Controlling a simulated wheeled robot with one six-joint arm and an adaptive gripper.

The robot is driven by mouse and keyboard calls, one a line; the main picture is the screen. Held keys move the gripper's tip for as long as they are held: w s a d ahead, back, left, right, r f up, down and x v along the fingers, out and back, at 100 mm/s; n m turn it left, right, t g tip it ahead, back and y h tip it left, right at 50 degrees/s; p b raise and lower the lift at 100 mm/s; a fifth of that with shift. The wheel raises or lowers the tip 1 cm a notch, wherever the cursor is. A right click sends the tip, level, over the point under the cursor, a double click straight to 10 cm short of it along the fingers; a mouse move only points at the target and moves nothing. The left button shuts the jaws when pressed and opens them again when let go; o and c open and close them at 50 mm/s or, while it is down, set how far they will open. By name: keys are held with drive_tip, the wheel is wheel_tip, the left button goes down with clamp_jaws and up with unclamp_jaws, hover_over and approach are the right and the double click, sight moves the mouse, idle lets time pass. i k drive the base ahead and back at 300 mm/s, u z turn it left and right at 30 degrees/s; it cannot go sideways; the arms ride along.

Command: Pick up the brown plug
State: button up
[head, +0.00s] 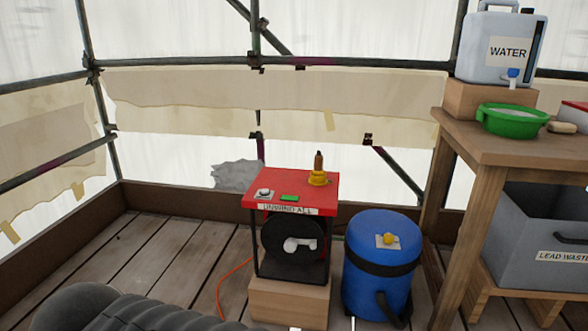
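A small brown upright piece (319,160), which looks like the brown plug, stands in a yellow flared holder (318,179). The holder sits at the back right of the red top (306,187) of a black-framed reel unit. I cannot tell how deep the brown piece sits in the holder. Nothing touches it from above. A dark ribbed part at the lower left looks like my own arm. My gripper does not show in the head view.
A green piece (289,198) and a white plate with a knob (265,194) share the red top. A blue drum (381,265) stands close on the right. A wooden bench (470,150) holds a water container (500,48) and green bowl (512,121). An orange cable (232,273) crosses the planks.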

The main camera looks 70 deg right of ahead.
sight(318, 170)
drive_tip(key=z, duration=0.45)
drive_tip(key=i, duration=0.8)
drive_tip(key=z, duration=1.25)
drive_tip(key=i, duration=0.45)
drive_tip(key=z, duration=0.5)
